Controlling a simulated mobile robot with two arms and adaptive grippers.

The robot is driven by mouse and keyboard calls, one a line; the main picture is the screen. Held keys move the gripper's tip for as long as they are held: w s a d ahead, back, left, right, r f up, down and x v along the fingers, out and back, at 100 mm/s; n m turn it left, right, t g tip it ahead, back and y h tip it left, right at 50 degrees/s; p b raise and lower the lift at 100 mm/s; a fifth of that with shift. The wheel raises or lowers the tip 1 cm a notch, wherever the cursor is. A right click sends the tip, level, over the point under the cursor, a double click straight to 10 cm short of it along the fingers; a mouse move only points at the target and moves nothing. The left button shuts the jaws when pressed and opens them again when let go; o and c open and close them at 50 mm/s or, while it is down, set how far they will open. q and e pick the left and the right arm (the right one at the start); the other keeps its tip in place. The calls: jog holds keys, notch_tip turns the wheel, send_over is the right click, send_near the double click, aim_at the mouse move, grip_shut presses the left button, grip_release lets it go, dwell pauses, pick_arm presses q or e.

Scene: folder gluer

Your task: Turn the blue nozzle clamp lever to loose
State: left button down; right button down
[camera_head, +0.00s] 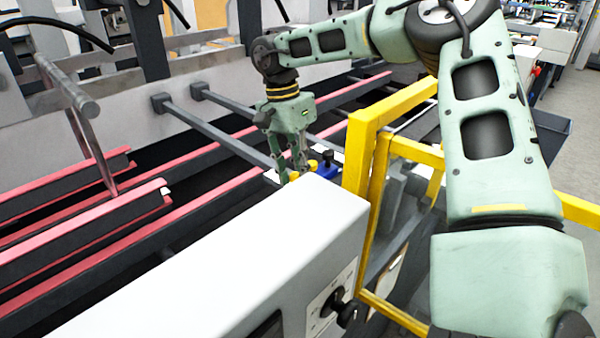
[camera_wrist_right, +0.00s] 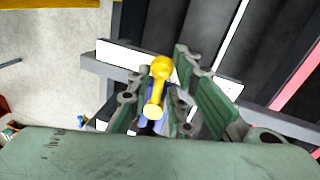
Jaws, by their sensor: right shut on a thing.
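My right gripper (camera_head: 295,168) reaches down beyond the white housing in the head view. A small yellow lever (camera_wrist_right: 157,88) with a rounded end lies between its fingers in the right wrist view, and the gripper is shut on it. A blue clamp part (camera_wrist_right: 153,124) shows just below the lever, partly hidden by the fingers. In the head view, bits of yellow show at the fingertips, and a blue piece (camera_head: 326,170) with a dark knob stands just right of them. The lever's foot is hidden. My left gripper is out of view.
The white housing (camera_head: 210,245) with a black dial (camera_head: 346,311) stands in front of the gripper. A yellow frame (camera_head: 358,150) rises close to its right. Grey rods (camera_head: 225,140) and red-topped rails (camera_head: 90,222) run on the left.

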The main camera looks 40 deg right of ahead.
jog(key=shift+w+d+m, duration=0.1)
jog(key=shift+w+m, duration=0.15)
jog(key=shift+m, duration=0.35)
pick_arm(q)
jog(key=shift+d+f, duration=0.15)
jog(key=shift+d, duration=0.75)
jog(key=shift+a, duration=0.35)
pick_arm(e)
jog(key=c, duration=2)
grip_release()
jog(key=shift+c, duration=0.2)
jog(key=shift+o, duration=1.2)
jog(key=shift+d, duration=0.1)
